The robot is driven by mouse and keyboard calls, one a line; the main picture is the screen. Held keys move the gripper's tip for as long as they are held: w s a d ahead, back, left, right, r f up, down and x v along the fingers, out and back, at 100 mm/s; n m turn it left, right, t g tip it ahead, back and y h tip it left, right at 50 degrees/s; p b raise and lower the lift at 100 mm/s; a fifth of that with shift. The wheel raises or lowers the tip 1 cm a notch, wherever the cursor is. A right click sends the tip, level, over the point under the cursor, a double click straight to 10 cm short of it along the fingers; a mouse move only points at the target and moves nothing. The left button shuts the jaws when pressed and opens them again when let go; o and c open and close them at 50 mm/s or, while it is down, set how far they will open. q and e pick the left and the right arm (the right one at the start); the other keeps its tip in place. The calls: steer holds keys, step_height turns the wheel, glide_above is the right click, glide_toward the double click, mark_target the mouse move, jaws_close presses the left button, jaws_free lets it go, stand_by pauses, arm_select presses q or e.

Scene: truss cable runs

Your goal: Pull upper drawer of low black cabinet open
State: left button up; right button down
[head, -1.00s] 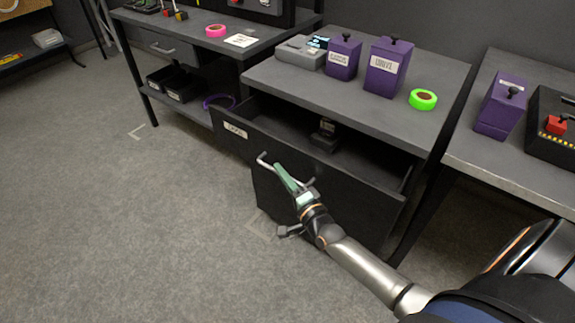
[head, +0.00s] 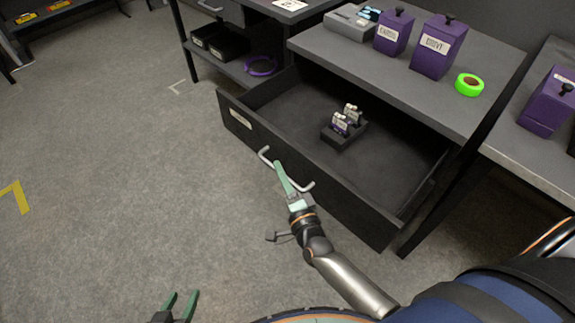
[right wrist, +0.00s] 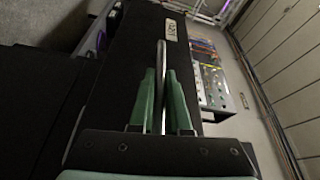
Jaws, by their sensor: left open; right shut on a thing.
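The low black cabinet (head: 400,85) has its upper drawer (head: 275,115) pulled far out, with its inside in view. The drawer's silver bar handle (head: 266,155) is on its front face. My right gripper (head: 284,175) is shut on this handle. In the right wrist view, the green fingers lie on both sides of the handle (right wrist: 161,70), and the drawer front (right wrist: 125,60) with a white label is behind. My left gripper (head: 181,300) is open and empty at the bottom edge of the head view, above the floor, well away from the drawer.
Inside the drawer, a black holder (head: 345,133) carries small purple-and-white items. On the cabinet top stand two purple boxes (head: 438,47), a green tape roll (head: 469,85) and a grey device (head: 350,24). A bench (head: 510,140) is at right. The floor at left is clear.

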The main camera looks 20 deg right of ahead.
steer(key=shift+s+a, duration=0.1)
steer(key=shift+a, duration=0.1)
steer(key=c, duration=0.9)
jaws_free()
steer(key=s, duration=0.7)
steer(key=shift+s+f+p, duration=0.2)
steer(key=shift+f+p, duration=0.1)
